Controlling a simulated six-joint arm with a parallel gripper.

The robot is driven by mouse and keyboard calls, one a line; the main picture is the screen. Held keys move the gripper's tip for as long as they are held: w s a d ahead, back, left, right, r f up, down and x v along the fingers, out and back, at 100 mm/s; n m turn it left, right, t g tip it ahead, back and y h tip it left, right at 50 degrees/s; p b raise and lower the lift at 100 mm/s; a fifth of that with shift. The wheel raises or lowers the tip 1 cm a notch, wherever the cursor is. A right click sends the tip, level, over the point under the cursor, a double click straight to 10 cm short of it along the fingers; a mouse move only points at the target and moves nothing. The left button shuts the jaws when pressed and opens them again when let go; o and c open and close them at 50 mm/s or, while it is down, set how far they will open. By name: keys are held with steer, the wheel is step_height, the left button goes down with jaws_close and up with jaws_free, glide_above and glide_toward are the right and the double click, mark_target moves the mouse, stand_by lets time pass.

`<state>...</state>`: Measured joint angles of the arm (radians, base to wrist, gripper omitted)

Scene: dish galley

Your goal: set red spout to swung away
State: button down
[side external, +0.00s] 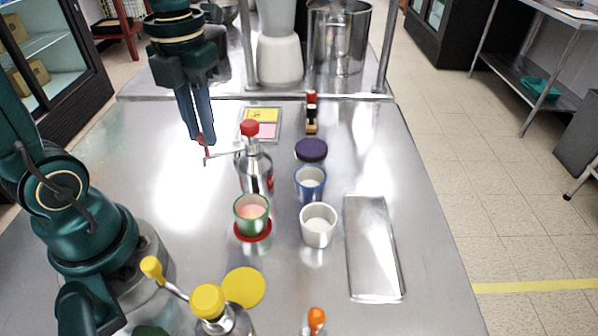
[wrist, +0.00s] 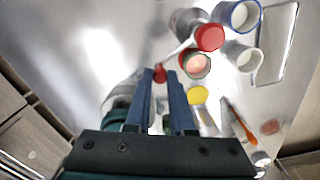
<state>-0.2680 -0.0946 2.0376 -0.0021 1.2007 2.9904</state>
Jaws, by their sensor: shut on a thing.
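A silver bottle (side external: 256,174) with a red cap (side external: 249,128) stands on the steel counter. Its thin red-tipped spout (side external: 220,155) reaches left from the cap. My gripper (side external: 204,143) points down at the spout's outer end and is shut on its red tip. In the wrist view, the red tip (wrist: 159,73) sits between my fingertips (wrist: 161,76), and the red cap (wrist: 210,37) is up and to the right. The fingers partly hide the tip in the side view.
A green cup (side external: 251,214), blue cup (side external: 310,184), white cup (side external: 318,226) and purple lid (side external: 311,149) stand near the bottle. A metal tray (side external: 372,250) lies right. A yellow-capped dispenser (side external: 208,301) is in front. The counter's left part is clear.

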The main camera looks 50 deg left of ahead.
steer(key=c, duration=0.8)
jaws_free()
steer(key=shift+o, duration=0.2)
steer(key=shift+r, duration=0.1)
steer(key=shift+r, duration=2.5)
